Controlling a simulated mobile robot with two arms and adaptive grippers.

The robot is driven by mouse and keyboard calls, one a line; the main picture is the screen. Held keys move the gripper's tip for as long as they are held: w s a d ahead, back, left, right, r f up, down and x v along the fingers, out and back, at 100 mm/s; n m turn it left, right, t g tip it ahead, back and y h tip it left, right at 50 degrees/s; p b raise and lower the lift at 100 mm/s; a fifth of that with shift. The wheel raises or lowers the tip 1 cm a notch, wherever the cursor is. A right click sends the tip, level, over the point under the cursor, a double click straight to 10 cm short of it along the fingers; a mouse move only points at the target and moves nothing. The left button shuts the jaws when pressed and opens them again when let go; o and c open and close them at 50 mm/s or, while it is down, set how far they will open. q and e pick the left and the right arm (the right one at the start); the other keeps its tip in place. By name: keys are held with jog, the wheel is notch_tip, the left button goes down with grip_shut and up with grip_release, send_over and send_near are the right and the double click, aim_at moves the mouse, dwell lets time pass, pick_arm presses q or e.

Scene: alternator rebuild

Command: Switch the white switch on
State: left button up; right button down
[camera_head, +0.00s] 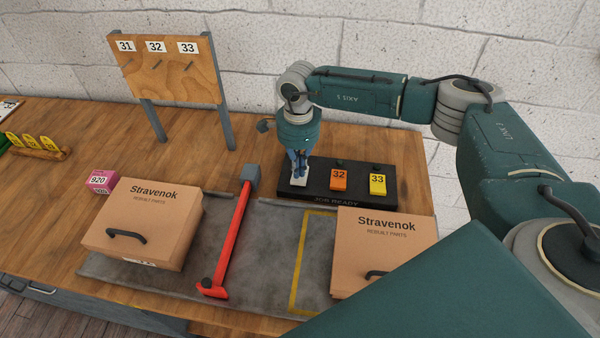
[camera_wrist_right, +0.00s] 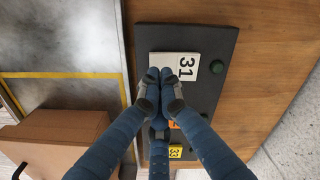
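The white switch (camera_head: 300,181), marked 31 in the right wrist view (camera_wrist_right: 186,65), is at the left end of a black panel (camera_head: 328,195) lettered JOB READY. My right gripper (camera_head: 298,166) points down over this switch. Its fingertips (camera_wrist_right: 160,76) are together at the edge of the white face, with nothing seen between them. I cannot tell whether they touch it. The fingers hide part of the switch, and its on or off position is not clear. My left gripper is in neither view.
An orange switch (camera_head: 339,180) and a yellow switch (camera_head: 377,185) share the panel. A dark green round button (camera_wrist_right: 217,67) lies beside the white switch. A wooden board (camera_head: 167,73) stands behind.

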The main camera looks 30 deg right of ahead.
aim_at(299, 179)
jog(key=shift+f+b, duration=0.85)
jog(key=shift+f, duration=0.25)
dwell(0.3)
jog(key=shift+r+p, duration=1.9)
jog(key=shift+r, duration=1.7)
jog(key=shift+f, duration=0.1)
